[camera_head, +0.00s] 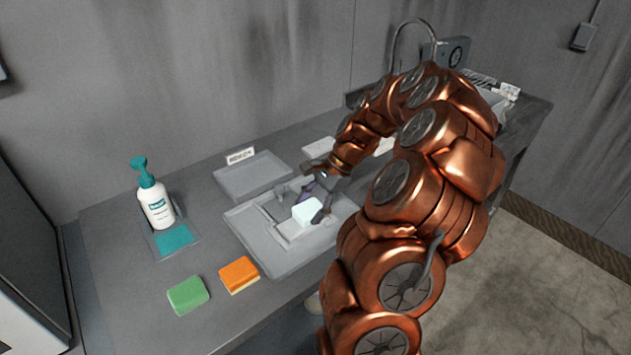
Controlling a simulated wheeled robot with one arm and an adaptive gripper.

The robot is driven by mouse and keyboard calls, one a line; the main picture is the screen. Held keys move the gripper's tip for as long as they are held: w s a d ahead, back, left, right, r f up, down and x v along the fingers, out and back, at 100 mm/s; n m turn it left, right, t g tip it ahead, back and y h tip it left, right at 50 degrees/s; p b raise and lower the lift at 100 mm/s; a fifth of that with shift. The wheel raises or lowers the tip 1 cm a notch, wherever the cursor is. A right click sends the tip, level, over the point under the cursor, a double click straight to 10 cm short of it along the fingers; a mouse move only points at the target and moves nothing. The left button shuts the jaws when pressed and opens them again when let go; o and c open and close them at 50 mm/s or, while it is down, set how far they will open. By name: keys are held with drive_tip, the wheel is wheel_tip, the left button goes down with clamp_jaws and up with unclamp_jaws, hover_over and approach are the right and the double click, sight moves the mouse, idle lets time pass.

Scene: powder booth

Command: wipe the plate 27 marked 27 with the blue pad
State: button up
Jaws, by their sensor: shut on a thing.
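My gripper (313,204) is shut on a pale blue, almost white pad (306,212), in the middle of the head view. It holds the pad over a shallow grey tray (262,255). Grey flat parts (280,236) lie in the tray under and beside the pad. I cannot tell whether the pad touches them. No number 27 is readable, so I cannot tell which part is plate 27; the pad and gripper hide some of the tray.
A green sponge (188,295) and an orange sponge (239,275) lie at the front of the bench. A pump bottle (155,200) stands behind a teal square (174,240) at the left. A second grey tray (252,178), with a label card (240,156), is behind.

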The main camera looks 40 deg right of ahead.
drive_tip(key=shift+d, duration=0.5)
drive_tip(key=shift+r, duration=0.3)
drive_tip(key=shift+r+p, duration=1.15)
drive_tip(key=shift+r, duration=2.6)
